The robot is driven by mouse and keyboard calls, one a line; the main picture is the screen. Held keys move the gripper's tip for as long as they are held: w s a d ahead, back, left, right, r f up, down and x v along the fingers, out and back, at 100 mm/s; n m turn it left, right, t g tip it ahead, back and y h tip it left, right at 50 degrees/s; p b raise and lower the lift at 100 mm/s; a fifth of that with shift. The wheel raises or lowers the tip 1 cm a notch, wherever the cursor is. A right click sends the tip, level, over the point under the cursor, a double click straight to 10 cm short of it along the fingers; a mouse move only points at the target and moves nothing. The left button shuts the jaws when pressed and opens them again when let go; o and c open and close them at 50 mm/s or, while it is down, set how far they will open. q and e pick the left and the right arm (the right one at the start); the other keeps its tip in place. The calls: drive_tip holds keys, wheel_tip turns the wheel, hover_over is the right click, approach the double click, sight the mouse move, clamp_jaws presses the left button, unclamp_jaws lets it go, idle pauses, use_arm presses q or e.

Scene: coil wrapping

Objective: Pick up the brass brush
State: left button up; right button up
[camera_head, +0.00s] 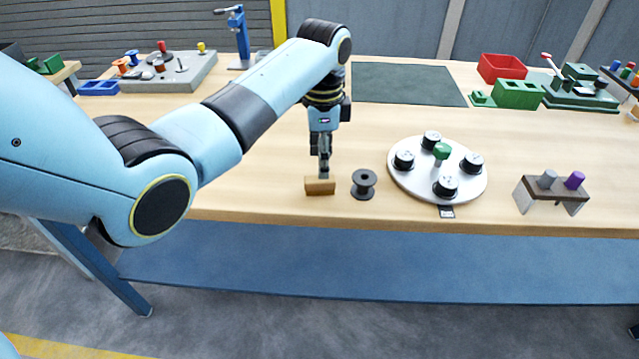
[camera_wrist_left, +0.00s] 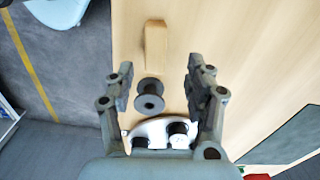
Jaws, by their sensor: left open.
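The brass brush appears as a small tan-brown block (camera_head: 320,187) near the front edge of the workbench. My left gripper (camera_head: 324,166) points down just above and behind it, with the tips overlapping its top in the head view. In the left wrist view the brush (camera_wrist_left: 155,46) lies ahead of the fingers, and my left gripper (camera_wrist_left: 157,82) is open with nothing held between its fingers. Bristles cannot be made out. My right gripper is not in view.
A dark empty spool (camera_head: 364,184) stands just right of the brush. A round white plate (camera_head: 406,184) with several black spools and a green knob is farther right, then a brown stand (camera_head: 534,196) with grey and purple pegs. The bench's front edge is close.

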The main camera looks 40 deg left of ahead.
sight(320, 185)
use_arm(q)
drive_tip(key=f, duration=0.2)
drive_tip(key=s+f, duration=0.1)
drive_tip(key=f, duration=0.1)
drive_tip(key=shift+f+p, duration=0.25)
drive_tip(key=shift+p, duration=0.1)
drive_tip(key=shift+w+f, duration=0.1)
drive_tip(key=shift+f, duration=0.4)
clamp_jaws()
